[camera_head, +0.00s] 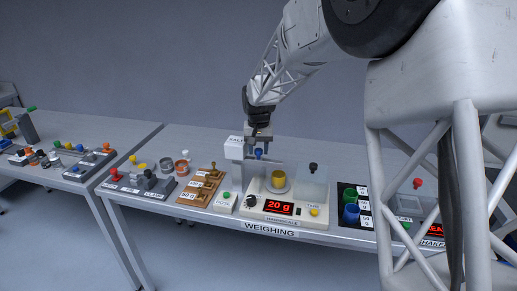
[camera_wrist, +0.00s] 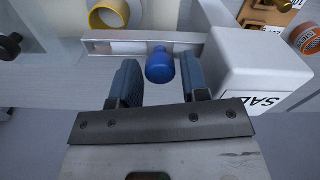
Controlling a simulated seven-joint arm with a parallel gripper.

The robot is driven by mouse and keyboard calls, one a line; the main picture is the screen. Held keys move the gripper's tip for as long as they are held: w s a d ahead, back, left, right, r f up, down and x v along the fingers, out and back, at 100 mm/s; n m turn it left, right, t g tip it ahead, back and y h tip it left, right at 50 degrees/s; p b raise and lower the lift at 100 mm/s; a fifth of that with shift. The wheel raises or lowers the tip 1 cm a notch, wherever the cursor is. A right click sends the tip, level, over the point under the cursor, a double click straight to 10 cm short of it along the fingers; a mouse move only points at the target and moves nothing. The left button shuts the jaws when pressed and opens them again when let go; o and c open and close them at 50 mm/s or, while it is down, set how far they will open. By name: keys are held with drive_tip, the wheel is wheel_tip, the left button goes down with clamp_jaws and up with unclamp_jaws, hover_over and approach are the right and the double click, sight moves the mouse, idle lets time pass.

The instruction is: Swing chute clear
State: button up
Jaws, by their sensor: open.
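The salt hopper (camera_head: 234,150) is a white box standing behind the scale; in the wrist view it is the labelled box (camera_wrist: 262,62) at the right. A grey metal chute (camera_wrist: 120,42) runs left from the hopper, and its left end lies close to a yellow cup (camera_wrist: 97,20). A blue knob (camera_wrist: 160,68) stands at the chute's near edge; it also shows in the head view (camera_head: 258,153). My gripper (camera_wrist: 160,75) is open, with one finger on each side of the knob and visible gaps. In the head view my gripper (camera_head: 258,139) points down above the knob.
The scale (camera_head: 270,217) reads 20 g, and the yellow cup (camera_head: 279,181) stands on its pan. A clear panel with a black knob (camera_head: 313,167) is right of the cup.

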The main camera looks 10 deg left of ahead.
clamp_jaws()
drive_tip(key=shift+w, duration=0.1)
drive_tip(key=shift+w+a+n, duration=0.15)
drive_tip(key=shift+w+n, duration=0.6)
drive_tip(key=shift+n, duration=0.4)
drive_tip(key=shift+w+a+n, duration=0.1)
drive_tip(key=shift+w+n, duration=0.65)
drive_tip(key=shift+n, duration=0.4)
unclamp_jaws()
wheel_tip(320, 180, up, 8)
